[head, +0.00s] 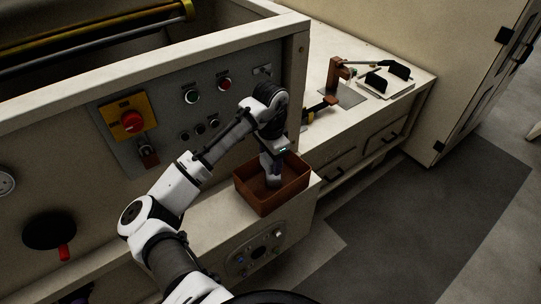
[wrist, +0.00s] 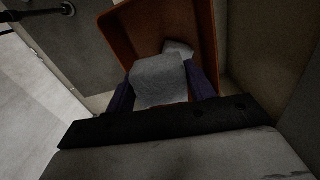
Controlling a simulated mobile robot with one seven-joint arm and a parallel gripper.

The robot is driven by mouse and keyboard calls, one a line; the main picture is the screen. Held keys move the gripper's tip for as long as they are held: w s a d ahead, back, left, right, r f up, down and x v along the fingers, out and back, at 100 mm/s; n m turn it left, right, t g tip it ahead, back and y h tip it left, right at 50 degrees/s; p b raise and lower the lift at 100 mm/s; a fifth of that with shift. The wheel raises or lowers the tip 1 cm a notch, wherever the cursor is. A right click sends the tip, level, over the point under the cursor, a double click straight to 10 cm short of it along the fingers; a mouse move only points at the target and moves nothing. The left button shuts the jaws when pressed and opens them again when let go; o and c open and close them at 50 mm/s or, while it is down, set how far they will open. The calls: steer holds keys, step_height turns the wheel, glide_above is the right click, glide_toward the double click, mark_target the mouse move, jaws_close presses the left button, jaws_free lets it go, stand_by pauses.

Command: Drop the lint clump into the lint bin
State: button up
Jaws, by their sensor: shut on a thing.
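The lint bin is an open reddish-brown box (head: 285,198) on the ledge below the control panel. Its orange-brown wall (wrist: 208,30) also shows in the wrist view. My gripper (head: 272,178) points down into the bin's opening, with its lower end inside the rim. In the wrist view my gripper (wrist: 160,88) is shut on a pale grey lint clump (wrist: 157,78), held between the two purple fingers over the bin. A smaller pale piece (wrist: 178,48) shows just beyond it; I cannot tell whether it is separate.
The control panel (head: 222,106) with buttons and a red knob on yellow (head: 132,121) stands close behind my arm. A counter (head: 395,108) with a brown stand (head: 337,72) and a tray of dark items is at the right. The floor at right is clear.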

step_height(320, 180, down, 5)
steer(key=b, duration=0.3)
steer(key=shift+r+b, duration=0.15)
steer(key=shift+b, duration=0.2)
steer(key=o, duration=1)
steer(key=shift+o, duration=0.2)
step_height(320, 180, up, 13)
steer(key=shift+b, duration=0.4)
steer(key=shift+r, duration=0.45)
